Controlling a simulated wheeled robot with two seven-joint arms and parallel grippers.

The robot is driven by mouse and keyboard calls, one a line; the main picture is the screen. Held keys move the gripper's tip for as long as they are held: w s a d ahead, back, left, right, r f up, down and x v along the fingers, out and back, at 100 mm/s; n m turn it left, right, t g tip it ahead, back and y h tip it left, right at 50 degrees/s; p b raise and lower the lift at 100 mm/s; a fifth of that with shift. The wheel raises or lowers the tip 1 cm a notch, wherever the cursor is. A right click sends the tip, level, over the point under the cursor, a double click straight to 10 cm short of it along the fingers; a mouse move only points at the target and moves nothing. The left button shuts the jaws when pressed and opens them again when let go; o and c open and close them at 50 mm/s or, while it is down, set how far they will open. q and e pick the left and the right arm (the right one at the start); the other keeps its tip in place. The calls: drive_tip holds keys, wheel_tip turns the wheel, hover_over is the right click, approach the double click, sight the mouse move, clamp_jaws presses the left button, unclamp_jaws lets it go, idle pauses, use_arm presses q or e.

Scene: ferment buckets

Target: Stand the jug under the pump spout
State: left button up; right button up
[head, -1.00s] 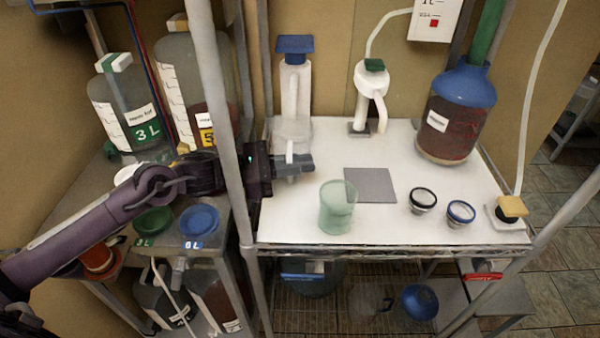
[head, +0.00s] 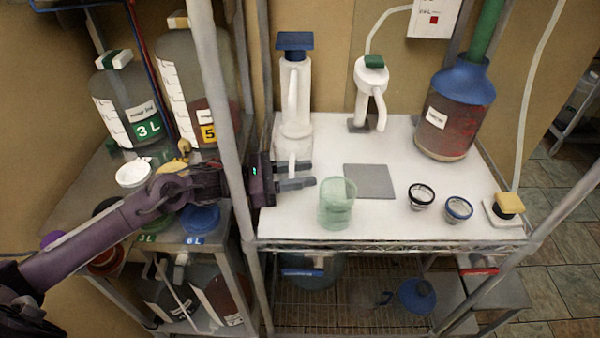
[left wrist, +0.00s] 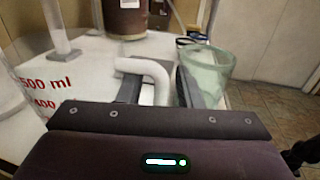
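The clear jug (head: 280,140) with a white handle (head: 292,163) stands at the left of the white worktop, in front of a blue-topped white cylinder. Its red "500 ml" marks show at the left of the left wrist view (left wrist: 35,90). My left gripper (head: 314,174) is open at the handle, and the bent handle (left wrist: 155,80) shows between its fingers. I cannot tell whether a finger touches it. The white pump (head: 369,88) with a green top and a downward spout (head: 381,115) stands at the back middle. My right gripper is not in view.
A green translucent cup (head: 337,205) stands just right of my left fingertips. A grey square (head: 370,181) lies on the worktop (head: 410,155), with two small dark-rimmed cups (head: 421,197) to its right. The blue-topped cylinder (head: 296,75) is behind the jug. A shelf post (head: 222,110) stands by my arm.

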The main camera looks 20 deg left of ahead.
use_arm(q)
drive_tip(key=shift+r+p, duration=0.25)
drive_tip(key=shift+p, duration=0.05)
drive_tip(key=shift+s+a+f+b, duration=0.2)
drive_tip(key=shift+s+a+b, duration=0.1)
drive_tip(key=shift+a, duration=0.25)
drive_tip(key=shift+s+a+f+b, duration=0.2)
drive_tip(key=shift+s+a+b, duration=0.05)
drive_tip(key=shift+a, duration=0.3)
drive_tip(key=v, duration=0.7)
drive_tip(key=shift+s+a+r, duration=0.15)
drive_tip(key=shift+a+r, duration=0.1)
drive_tip(key=shift+a, duration=0.05)
drive_tip(key=shift+v, duration=0.9)
